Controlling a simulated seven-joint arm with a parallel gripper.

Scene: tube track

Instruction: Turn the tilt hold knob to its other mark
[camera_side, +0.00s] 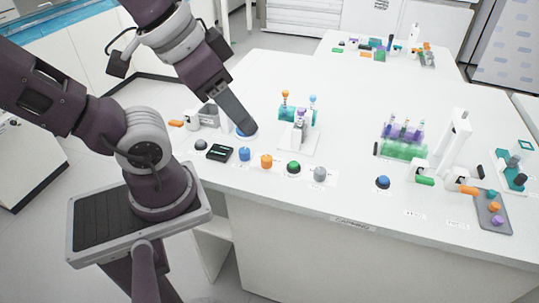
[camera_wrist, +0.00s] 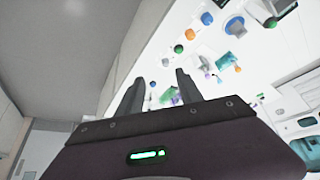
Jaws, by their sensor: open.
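Several knobs and buttons stand along the front edge of the bench in the side view: a blue knob (camera_side: 244,154), an orange knob (camera_side: 266,161), a green button (camera_side: 293,168), a grey knob (camera_side: 320,174) and another blue knob (camera_side: 383,182). Their labels are too small to read, so I cannot tell which is the tilt hold knob. My gripper (camera_side: 246,130) points down behind the left part of this row, near a blue round part. In the wrist view my gripper (camera_wrist: 159,82) has its fingers apart, with nothing held between them.
A rack with coloured-cap tubes (camera_side: 298,115) stands right of my gripper. A purple and green tube rack (camera_side: 402,140), a white upright device (camera_side: 453,140) and a grey tray (camera_side: 493,212) are farther right. A black box (camera_side: 219,152) is at the left.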

